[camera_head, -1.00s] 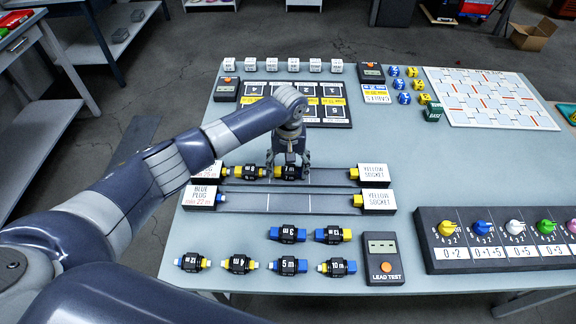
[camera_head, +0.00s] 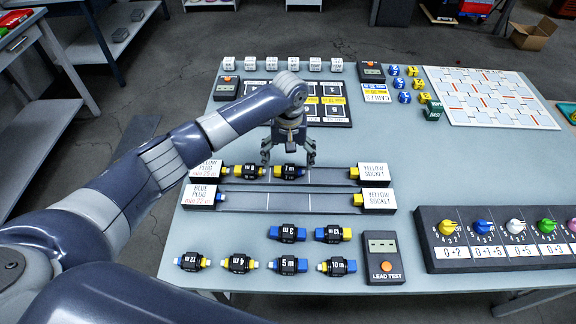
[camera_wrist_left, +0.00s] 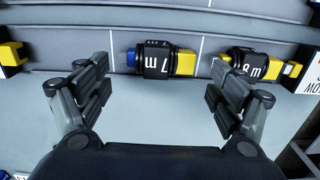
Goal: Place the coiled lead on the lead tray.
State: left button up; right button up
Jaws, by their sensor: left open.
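Black coiled leads with blue, yellow or white ends lie on the table. A lead marked 7 m (camera_head: 289,172) lies in the upper lead tray (camera_head: 325,177), between the yellow plug block (camera_head: 206,170) and the upper yellow socket block (camera_head: 374,173). A lead marked 8 m (camera_head: 243,171) lies to its left, by the plug block. My left gripper (camera_head: 288,158) is open, its fingers apart behind the 7 m lead. In the left wrist view, the 7 m lead (camera_wrist_left: 156,60) shows beyond the open, empty fingers; the 8 m lead (camera_wrist_left: 247,66) is right of it.
The lower tray (camera_head: 285,202) holds no lead. Several leads lie in front of it, beside the lead test box (camera_head: 384,259). A panel with coloured knobs (camera_head: 500,240) stands at right. A numbered board (camera_head: 325,110) and white cubes are behind. The table's right middle is clear.

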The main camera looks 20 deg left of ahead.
aim_at(288, 166)
pick_arm(q)
notch_tip(288, 166, up, 9)
jog(key=shift+b, duration=0.45)
jog(key=shift+f, duration=0.1)
